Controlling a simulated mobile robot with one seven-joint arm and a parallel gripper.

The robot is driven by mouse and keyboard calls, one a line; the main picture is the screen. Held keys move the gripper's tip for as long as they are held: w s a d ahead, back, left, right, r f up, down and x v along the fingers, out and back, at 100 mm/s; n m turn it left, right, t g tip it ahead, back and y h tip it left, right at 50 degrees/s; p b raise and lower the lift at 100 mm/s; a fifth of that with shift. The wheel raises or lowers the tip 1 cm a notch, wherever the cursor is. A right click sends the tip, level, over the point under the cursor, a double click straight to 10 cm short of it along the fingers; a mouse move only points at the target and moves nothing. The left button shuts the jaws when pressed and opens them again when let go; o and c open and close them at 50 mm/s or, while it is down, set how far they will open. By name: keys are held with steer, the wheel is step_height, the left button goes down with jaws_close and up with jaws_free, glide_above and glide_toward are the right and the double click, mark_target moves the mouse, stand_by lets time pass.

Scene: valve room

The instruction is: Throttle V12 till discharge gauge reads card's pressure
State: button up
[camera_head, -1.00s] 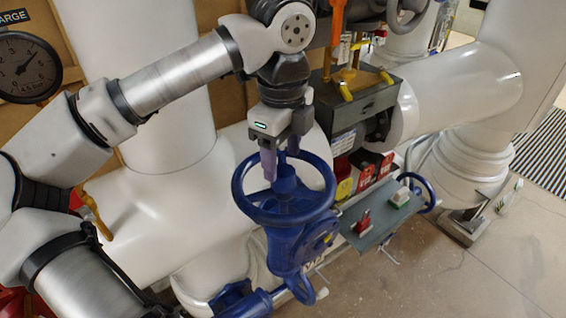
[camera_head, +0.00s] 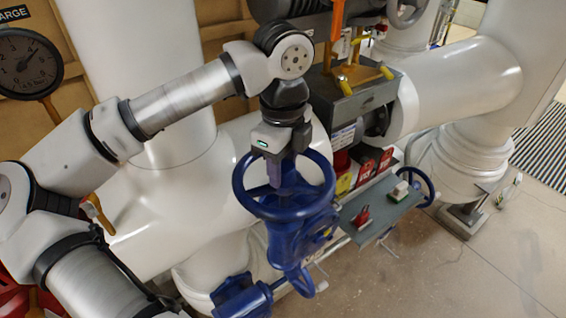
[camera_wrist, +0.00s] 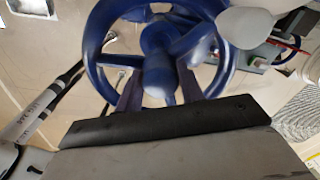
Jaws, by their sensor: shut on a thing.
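The blue handwheel (camera_head: 240,192) sits on a blue valve body (camera_head: 290,245) on the white pipework; I cannot read a V12 label. My gripper (camera_head: 285,175) points down inside the wheel's rim and is shut on the wheel at its centre. In the wrist view, the purple-grey fingers (camera_wrist: 160,92) stand on either side of the wheel's hub (camera_wrist: 158,72); the exact contact is partly hidden. The round black gauge (camera_head: 28,62) is at the upper left, under a sign ending in "ARGE". Its pale needle points up and right; the exact reading is too small. I cannot pick out the card.
A grey shelf (camera_head: 375,218) with a red item and a green-and-white item stands right of the wheel. Red tags (camera_head: 365,172) hang behind it. A grey box with yellow handles (camera_head: 355,95) is above. The floor at lower right is clear.

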jaws_close()
steer(key=m+b, duration=0.2)
steer(key=b, duration=0.1)
steer(key=shift+f, duration=0.3)
steer(key=shift+r+m+b, duration=0.3)
steer(key=shift+m+b, duration=0.45)
steer(key=shift+m, duration=0.65)
steer(key=o, duration=1.1)
jaws_free()
step_height(320, 180, up, 14)
steer(key=shift+d+f+b, duration=0.1)
steer(key=shift+b, duration=0.75)
